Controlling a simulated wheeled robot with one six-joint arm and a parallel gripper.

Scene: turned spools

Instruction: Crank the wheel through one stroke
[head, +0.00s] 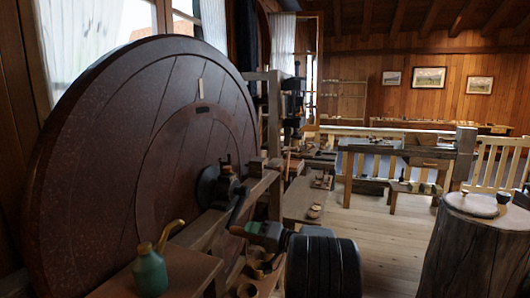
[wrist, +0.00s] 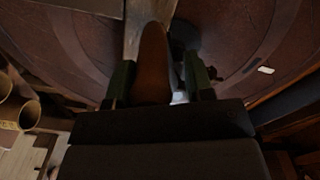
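The big red-brown wooden wheel (head: 120,130) stands upright at the left, with a dark hub (head: 212,187) in its middle. A dark crank arm (head: 240,207) runs down from the hub to a brown wooden handle (head: 237,230). My gripper (head: 256,232) is at this handle. In the wrist view, the handle (wrist: 153,65) lies between the two dark green fingers of my gripper (wrist: 158,80). The left finger is close against or touching it; a gap shows at the right finger. The wheel (wrist: 240,35) fills the background there.
A green oil can (head: 150,270) with a brass spout stands on a wooden ledge (head: 185,268) in front of the wheel. A wooden beam (head: 205,225) runs beside the hub. A stump (head: 470,250) stands at the right. Floor (head: 385,240) between is clear.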

